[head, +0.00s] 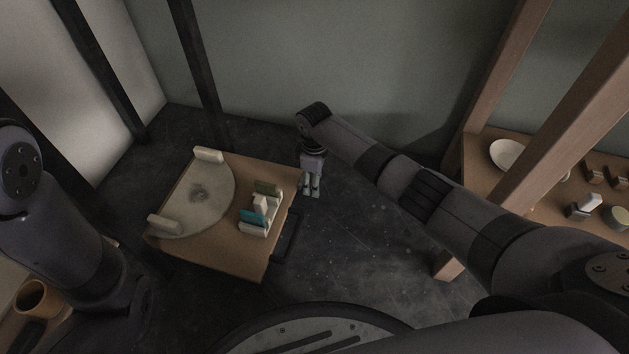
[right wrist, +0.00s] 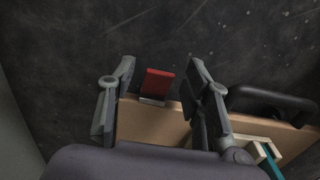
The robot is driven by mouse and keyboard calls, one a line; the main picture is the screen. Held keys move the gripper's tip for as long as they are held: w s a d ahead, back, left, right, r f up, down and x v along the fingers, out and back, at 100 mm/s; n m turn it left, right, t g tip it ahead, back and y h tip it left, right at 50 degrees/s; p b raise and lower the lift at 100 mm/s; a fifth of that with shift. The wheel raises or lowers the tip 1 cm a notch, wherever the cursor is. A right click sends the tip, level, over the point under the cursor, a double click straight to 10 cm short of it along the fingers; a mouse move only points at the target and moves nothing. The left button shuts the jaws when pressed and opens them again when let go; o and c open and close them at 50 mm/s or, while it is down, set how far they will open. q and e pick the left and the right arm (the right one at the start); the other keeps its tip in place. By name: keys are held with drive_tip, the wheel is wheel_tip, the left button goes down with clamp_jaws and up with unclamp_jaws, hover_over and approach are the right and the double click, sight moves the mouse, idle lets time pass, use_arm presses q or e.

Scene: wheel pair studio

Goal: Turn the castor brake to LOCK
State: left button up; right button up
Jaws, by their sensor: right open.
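A small red tab (right wrist: 158,83), which looks like the castor brake, stands out from the edge of the wooden cart top (right wrist: 150,117) in the right wrist view. A pale metal piece sits at its base. My right gripper (right wrist: 161,78) is open, with one finger on each side of the tab and a visible gap to both. In the head view my right gripper (head: 311,186) points down just beyond the right corner of the cart top (head: 230,260); the tab cannot be made out there. My left arm shows at the left, but its gripper does not.
A wooden post (head: 563,120) and a shelf (head: 473,160) stand at right. Dark floor between is clear.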

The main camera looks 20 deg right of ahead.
drive_tip(key=shift+c, duration=0.2)
clamp_jaws()
idle(0.3)
